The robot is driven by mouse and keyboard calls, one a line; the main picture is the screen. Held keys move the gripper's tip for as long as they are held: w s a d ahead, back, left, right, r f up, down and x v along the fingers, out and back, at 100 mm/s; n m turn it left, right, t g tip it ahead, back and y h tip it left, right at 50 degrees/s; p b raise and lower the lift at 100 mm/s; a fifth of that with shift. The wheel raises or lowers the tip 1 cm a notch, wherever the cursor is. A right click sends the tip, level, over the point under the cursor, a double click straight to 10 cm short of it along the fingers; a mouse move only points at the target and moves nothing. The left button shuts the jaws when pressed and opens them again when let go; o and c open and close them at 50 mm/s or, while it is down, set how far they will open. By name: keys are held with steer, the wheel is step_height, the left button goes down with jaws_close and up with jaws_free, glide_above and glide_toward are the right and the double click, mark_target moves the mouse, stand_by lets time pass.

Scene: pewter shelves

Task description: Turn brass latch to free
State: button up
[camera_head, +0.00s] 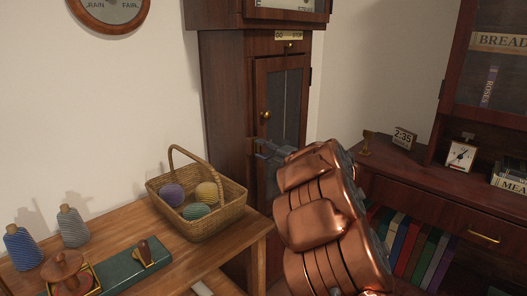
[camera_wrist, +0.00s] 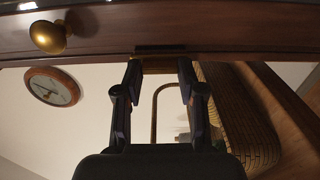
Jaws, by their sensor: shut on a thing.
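The tall dark wooden clock case (camera_head: 224,100) has a narrow door with a dark pane (camera_head: 285,100). My gripper (camera_head: 262,149) reaches the door's left edge, below a round brass knob (camera_head: 266,114). In the wrist view my gripper (camera_wrist: 158,74) has its two dark fingers on either side of a small brass piece, the latch (camera_wrist: 157,66), at the edge of the wood. The gripper is shut on it. Most of the latch is hidden by the fingers, so its angle cannot be told. The knob (camera_wrist: 47,37) also shows in the wrist view.
A wicker basket (camera_head: 222,215) with several yarn balls stands on a wooden table (camera_head: 185,262) at left, close to the clock. A dark cabinet (camera_head: 450,200) with books, a small clock (camera_head: 461,155) and a date block (camera_head: 404,137) stands at right.

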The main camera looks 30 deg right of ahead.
steer(key=o, duration=1.1)
steer(key=shift+o, duration=0.2)
steer(key=v, duration=1.2)
